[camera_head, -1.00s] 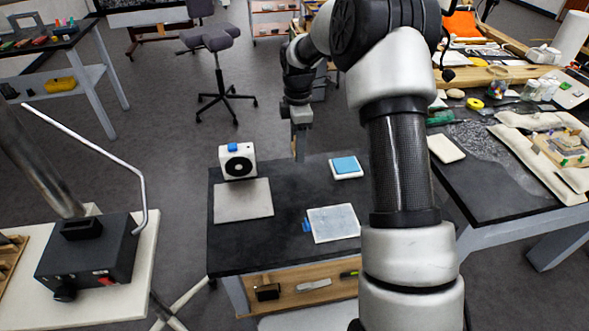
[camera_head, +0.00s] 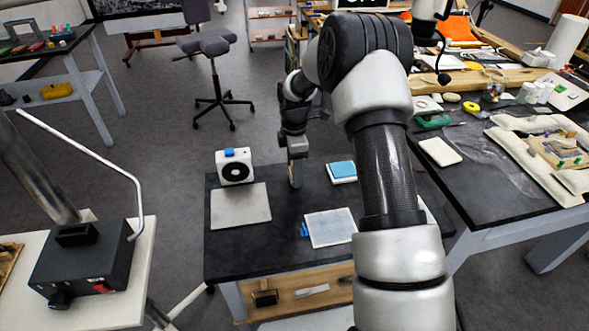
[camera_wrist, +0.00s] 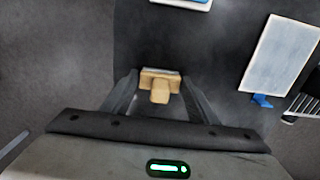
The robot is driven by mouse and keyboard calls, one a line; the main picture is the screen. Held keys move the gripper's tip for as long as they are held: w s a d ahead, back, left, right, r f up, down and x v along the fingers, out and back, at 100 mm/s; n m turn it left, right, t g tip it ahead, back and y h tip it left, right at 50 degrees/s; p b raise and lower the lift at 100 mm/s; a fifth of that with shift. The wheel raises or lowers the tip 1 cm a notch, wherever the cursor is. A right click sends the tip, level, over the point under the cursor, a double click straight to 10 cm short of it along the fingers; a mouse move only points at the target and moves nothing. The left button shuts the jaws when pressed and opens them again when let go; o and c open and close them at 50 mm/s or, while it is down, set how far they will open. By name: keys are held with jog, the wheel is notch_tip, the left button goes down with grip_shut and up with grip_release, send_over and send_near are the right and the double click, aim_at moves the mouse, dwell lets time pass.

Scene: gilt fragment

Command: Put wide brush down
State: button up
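My gripper (camera_head: 297,152) is over the far part of the black table (camera_head: 235,258), between the white box fan and the blue-topped pad. It points down and is shut on the wide brush (camera_head: 294,177), which hangs upright below it. In the wrist view, the brush's pale wooden body (camera_wrist: 160,82) sits between the two fingers of my gripper (camera_wrist: 160,88). The lower end of the brush is close to the dark tabletop. I cannot tell whether it touches.
A white fan box (camera_head: 235,167) and a grey plate (camera_head: 240,206) lie left of the brush. A blue-topped pad (camera_head: 342,171) is to the right, and a pale panel (camera_head: 331,228) is nearer. Bare black tabletop surrounds the brush.

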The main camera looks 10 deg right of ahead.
jog(key=shift+o, duration=1.2)
